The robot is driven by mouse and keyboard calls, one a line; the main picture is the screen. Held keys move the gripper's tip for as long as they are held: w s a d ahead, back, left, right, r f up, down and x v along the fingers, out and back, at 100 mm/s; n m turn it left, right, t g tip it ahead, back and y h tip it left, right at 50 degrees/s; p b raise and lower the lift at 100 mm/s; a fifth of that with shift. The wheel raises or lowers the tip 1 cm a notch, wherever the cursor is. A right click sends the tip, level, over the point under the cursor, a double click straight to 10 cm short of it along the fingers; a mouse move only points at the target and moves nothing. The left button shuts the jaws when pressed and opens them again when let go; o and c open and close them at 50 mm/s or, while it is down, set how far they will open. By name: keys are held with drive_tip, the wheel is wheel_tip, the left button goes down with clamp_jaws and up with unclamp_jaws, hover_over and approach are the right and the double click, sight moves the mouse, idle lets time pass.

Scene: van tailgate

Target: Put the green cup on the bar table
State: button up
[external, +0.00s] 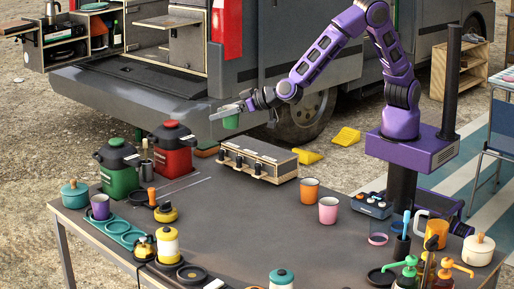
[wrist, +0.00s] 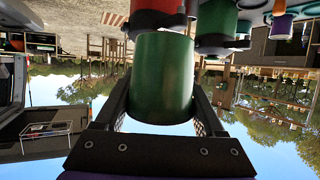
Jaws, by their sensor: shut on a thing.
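The green cup (external: 231,122) hangs in the air in front of the van, beyond the far edge of the dark-topped bar table (external: 262,222). My gripper (external: 229,112) is shut on the cup. In the wrist view the green cup (wrist: 163,78) sits between the two fingers of my gripper (wrist: 162,100), and that view is upside down. The cup is apart from the table, above and behind the stove box. Its inside is hidden.
A wooden-sided stove box (external: 256,160) stands at the table's far edge. Red (external: 173,148) and green (external: 118,168) dispensers stand left. Orange (external: 309,190) and pink (external: 328,210) cups stand right of centre. The table's middle is clear; several pots and bottles line its front.

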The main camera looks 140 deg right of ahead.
drive_tip(key=w+a+f+n+t+y, duration=0.1)
drive_tip(key=w+a+f, duration=0.1)
drive_tip(key=w+a, duration=0.65)
drive_tip(key=w+a+f+n+t+y+b, duration=0.1)
drive_tip(key=w+a+f, duration=0.2)
drive_tip(key=a, duration=1)
drive_tip(key=w+a+f+n+t+y, duration=0.1)
drive_tip(key=w+a+f+n, duration=0.1)
drive_tip(key=w+a, duration=0.65)
drive_tip(key=shift+t+h, duration=0.3)
drive_tip(key=a+f, duration=0.1)
drive_tip(key=f, duration=0.1)
drive_tip(key=s+a+f, duration=0.1)
drive_tip(key=f, duration=0.1)
drive_tip(key=s+a+f+b, duration=0.1)
drive_tip(key=f, duration=0.1)
drive_tip(key=shift+s+a+f, duration=0.2)
drive_tip(key=shift+s+f, duration=0.05)
drive_tip(key=shift+f+b, duration=0.4)
drive_tip(key=shift+f, duration=1.55)
drive_tip(key=shift+f, duration=0.1)
drive_tip(key=shift+f, duration=0.15)
drive_tip(key=o, duration=1.4)
